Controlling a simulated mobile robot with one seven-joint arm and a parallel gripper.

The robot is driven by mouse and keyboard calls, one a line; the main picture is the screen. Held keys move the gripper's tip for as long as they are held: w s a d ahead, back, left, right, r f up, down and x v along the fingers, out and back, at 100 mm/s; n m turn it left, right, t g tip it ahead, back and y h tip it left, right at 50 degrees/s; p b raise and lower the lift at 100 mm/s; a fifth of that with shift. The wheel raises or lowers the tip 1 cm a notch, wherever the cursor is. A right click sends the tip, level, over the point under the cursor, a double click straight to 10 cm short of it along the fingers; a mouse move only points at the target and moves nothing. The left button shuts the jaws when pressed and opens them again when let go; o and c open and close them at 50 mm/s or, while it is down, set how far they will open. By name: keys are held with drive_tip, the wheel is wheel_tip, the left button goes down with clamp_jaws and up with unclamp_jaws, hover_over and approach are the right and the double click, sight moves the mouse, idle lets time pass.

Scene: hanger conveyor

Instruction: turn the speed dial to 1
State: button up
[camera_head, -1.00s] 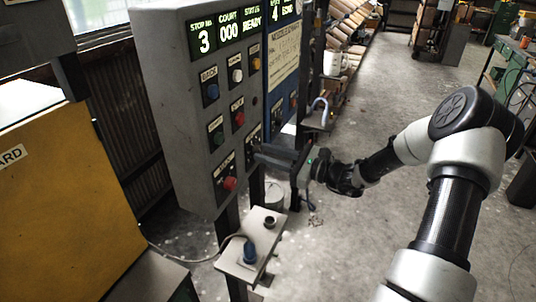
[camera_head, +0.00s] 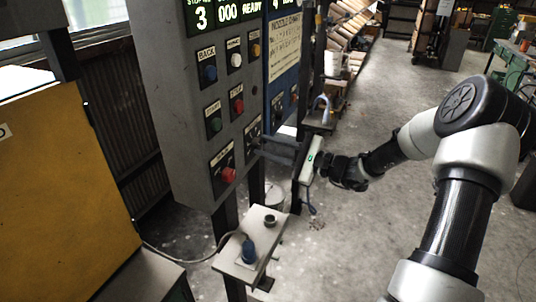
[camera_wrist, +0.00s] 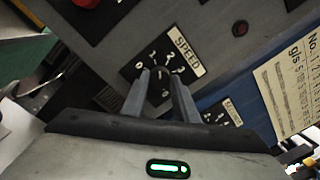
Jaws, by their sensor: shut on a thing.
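The speed dial's black plate (camera_wrist: 133,68) with white marks and a "SPEED" label (camera_wrist: 184,52) shows in the wrist view. In the head view the speed dial plate (camera_head: 252,132) is low on the grey control panel's right side. My gripper (camera_wrist: 161,75) has its two fingers at the dial, shut on the knob. The fingers cover most of the knob, so its pointer is hard to read. In the head view my gripper (camera_head: 264,147) reaches the panel from the right.
The grey control panel (camera_head: 163,100) carries several buttons, among them a red one (camera_head: 228,174) at its bottom.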

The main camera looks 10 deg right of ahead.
drive_tip(key=shift+f+n+b, duration=0.15)
drive_tip(key=shift+n+b, duration=0.9)
drive_tip(key=shift+n, duration=0.15)
drive_tip(key=o, duration=1.1)
drive_tip(key=shift+c, duration=0.2)
drive_tip(key=shift+d, duration=0.1)
drive_tip(key=v, duration=1.7)
drive_tip(key=shift+d+p, duration=0.2)
drive_tip(key=shift+p, duration=0.15)
